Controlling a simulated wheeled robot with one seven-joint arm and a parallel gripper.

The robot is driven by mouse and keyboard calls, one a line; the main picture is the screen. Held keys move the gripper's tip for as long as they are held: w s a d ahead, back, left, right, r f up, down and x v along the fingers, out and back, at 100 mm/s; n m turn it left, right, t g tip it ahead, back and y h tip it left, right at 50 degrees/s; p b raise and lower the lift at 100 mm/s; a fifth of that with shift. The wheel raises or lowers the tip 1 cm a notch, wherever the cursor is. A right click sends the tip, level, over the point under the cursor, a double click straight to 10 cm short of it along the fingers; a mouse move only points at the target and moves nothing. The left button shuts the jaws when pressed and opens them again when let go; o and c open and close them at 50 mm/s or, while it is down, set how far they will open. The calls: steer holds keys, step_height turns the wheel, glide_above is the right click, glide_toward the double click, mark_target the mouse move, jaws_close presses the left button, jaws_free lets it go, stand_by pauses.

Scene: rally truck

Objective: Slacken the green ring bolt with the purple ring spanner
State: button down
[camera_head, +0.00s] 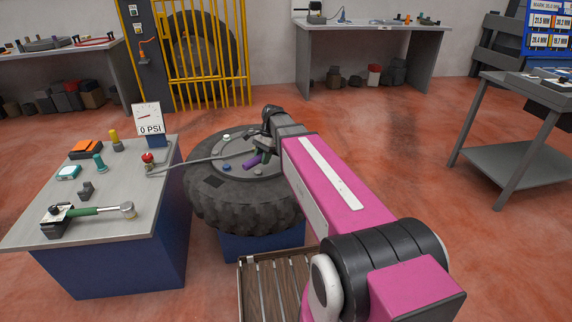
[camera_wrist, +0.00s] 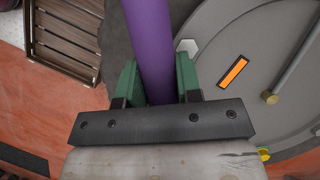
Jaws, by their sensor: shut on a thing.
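My gripper (camera_head: 262,152) is over the big tyre's grey wheel disc, at the end of my pink arm. Its green fingers are shut on the purple ring spanner (camera_head: 250,160). In the wrist view the spanner's purple handle (camera_wrist: 150,45) runs up between the fingers and out of the top edge, so its ring end is out of sight there. I cannot make out the green ring bolt in either view; my gripper and arm cover part of the wheel disc (camera_head: 240,178). I cannot tell whether the spanner touches a bolt.
The tyre (camera_head: 245,212) lies flat on a blue stand. A pale bolt head (camera_wrist: 188,47) and an orange bar (camera_wrist: 233,72) show on the disc. A workbench (camera_head: 105,210) with a hammer (camera_head: 95,211) and a 0 PSI gauge (camera_head: 149,119) stands left. A slatted crate (camera_head: 275,280) sits in front.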

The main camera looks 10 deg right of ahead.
steer(key=shift+r, duration=2.2)
steer(key=s+d+r+n, duration=0.1)
steer(key=d+r+n, duration=0.1)
steer(key=d, duration=0.3)
steer(key=s+d+r+n+g+h, duration=0.1)
steer(key=d+r+n, duration=0.2)
steer(key=d, duration=0.3)
steer(key=shift+s+r+h, duration=0.3)
steer(key=shift+s+r, duration=0.1)
steer(key=shift+r, duration=0.15)
steer(key=shift+s, duration=0.1)
steer(key=shift+s+a+r, duration=0.4)
steer(key=shift+s+r, duration=0.1)
steer(key=shift+s, duration=0.2)
steer(key=shift+s+a+r, duration=0.35)
steer(key=shift+s+r, duration=0.15)
steer(key=shift+s, duration=0.2)
steer(key=shift+s+a+r, duration=0.4)
steer(key=shift+s+r, duration=0.1)
steer(key=shift+s, duration=0.2)
